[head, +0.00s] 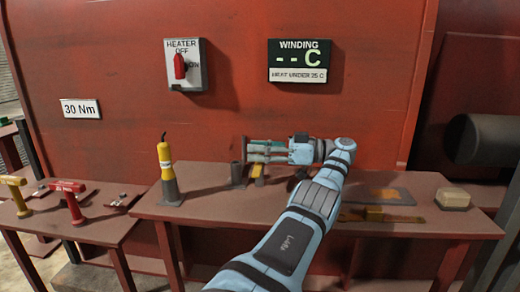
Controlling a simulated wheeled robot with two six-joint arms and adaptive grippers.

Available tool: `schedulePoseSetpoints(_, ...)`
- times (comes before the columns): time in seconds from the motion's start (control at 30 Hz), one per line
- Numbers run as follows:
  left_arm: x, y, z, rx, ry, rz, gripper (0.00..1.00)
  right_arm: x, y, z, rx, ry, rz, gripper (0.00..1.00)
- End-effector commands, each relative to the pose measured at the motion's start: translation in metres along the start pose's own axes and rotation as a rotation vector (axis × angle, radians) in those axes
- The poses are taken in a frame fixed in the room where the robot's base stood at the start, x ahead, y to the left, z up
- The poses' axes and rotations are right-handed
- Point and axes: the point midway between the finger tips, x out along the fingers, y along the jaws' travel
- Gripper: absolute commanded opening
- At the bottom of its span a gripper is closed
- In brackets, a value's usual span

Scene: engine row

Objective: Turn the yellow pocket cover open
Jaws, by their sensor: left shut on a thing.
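My left gripper (258,150) points left above the back of the long table, near the red wall. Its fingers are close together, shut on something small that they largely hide. A small yellow piece (258,171), which looks like the yellow pocket cover, shows just below the fingers. The picture is too small to show the contact or how far the cover is turned. My right gripper is not in view.
A grey cylinder (236,173) stands left of the yellow piece. A yellow tool (165,163) stands upright in a grey holder farther left. A flat yellow-brown tool (375,214) and a pale block (453,198) lie on the right. A heater switch (184,66) is on the wall.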

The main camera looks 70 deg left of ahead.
Motion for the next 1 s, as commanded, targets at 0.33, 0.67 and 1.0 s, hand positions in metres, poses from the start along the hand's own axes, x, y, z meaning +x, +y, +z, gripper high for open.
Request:
schedulePoseSetpoints(0.33,-0.002,0.0,0.0,0.0,-0.002,0.002,0.63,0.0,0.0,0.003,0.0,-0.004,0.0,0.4)
schedulePoseSetpoints(0.67,-0.002,0.0,0.0,0.0,-0.002,0.002,0.63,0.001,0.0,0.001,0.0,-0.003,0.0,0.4)
schedulePoseSetpoints(1.0,-0.001,0.0,-0.028,0.0,-0.002,0.002,0.63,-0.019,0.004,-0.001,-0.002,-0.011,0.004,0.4)
